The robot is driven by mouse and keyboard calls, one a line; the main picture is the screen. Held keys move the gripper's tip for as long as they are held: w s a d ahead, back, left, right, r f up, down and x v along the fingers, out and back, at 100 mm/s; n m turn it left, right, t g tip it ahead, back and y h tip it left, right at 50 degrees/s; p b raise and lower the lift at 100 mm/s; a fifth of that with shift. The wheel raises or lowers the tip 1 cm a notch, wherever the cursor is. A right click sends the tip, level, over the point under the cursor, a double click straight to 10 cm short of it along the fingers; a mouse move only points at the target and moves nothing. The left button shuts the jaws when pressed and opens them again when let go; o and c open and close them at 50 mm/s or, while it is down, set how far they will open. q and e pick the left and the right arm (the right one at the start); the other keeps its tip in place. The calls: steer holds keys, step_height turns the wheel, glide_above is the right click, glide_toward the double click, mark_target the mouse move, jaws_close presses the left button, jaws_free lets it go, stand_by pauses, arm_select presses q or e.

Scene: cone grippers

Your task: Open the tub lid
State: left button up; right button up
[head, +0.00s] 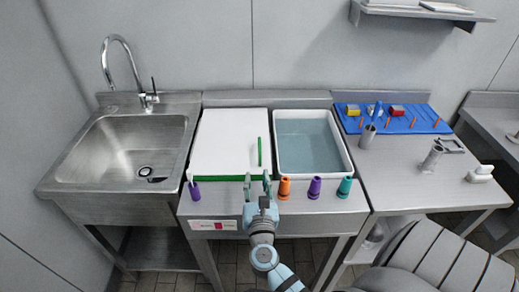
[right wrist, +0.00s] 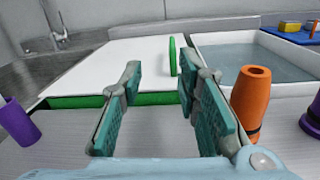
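The tub lid (head: 225,135) is a flat white panel lying level on the worktop, with a green strip along its front edge. A thin upright green handle (head: 260,152) stands near its right side. The lid (right wrist: 125,62) and the handle (right wrist: 172,55) also show in the right wrist view. My right gripper (head: 257,182) is open and empty at the lid's front edge, just short of the handle. In the right wrist view, the handle stands beyond the fingers (right wrist: 160,80), nearer the right one. What lies under the lid is hidden. My left gripper is out of view.
An open water-filled basin (head: 308,148) is right of the lid. Purple (head: 195,192), orange (head: 284,188), second purple (head: 315,188) and teal (head: 345,187) cones stand along the front edge. A sink (head: 130,150) is at left, a blue board (head: 395,118) at right.

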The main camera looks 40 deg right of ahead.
steer(key=shift+d+f+m+g+h, duration=0.3)
steer(key=shift+d+f+m+g, duration=0.15)
steer(key=shift+d+m, duration=0.35)
glide_toward(259, 138)
steer(key=x, duration=0.5)
steer(key=shift+w+d+f, duration=0.15)
steer(key=shift+d+f, duration=0.05)
steer(key=shift+f, duration=0.1)
jaws_close()
